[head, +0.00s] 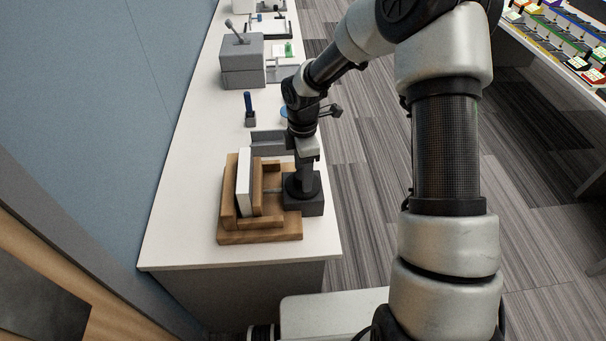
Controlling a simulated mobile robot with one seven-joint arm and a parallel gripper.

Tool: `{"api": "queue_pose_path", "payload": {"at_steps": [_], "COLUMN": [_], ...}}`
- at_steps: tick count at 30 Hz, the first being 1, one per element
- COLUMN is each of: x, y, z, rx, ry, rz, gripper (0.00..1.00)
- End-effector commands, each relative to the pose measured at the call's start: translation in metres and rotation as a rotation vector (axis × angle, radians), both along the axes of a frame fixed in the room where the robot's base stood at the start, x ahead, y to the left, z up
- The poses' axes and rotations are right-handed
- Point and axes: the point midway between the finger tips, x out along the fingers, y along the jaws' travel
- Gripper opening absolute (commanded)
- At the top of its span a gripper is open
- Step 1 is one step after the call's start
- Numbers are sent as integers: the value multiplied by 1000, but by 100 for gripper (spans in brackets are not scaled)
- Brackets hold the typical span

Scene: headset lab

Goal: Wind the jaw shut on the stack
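A wooden vise (262,236) sits near the front end of the white bench. A white stack (243,185) stands on edge between its left wooden wall (230,190) and an upright wooden jaw (258,190). At this scale I cannot tell whether the jaw touches the stack. A dark grey block (313,208) with a round black top is at the vise's right side. My gripper (303,180) points down at this block. The fingertips blend into the dark parts there, so their opening and any grip are hidden.
A grey open holder (268,139) stands just behind the vise, with a blue-handled tool (248,108) farther back. A grey box with a lever (241,62) is beyond. The blue wall bounds the bench (178,215) on the left. Bare bench lies left of the vise.

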Motion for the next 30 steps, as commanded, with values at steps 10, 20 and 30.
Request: {"api": "queue_pose_path", "payload": {"at_steps": [10,20,30], "x": [0,0,0], "y": [0,0,0], "z": [-14,-14,-14], "rx": [-1,-1,-1], "ry": [-1,0,-1], "rz": [0,0,-36], "gripper": [55,20,14]}}
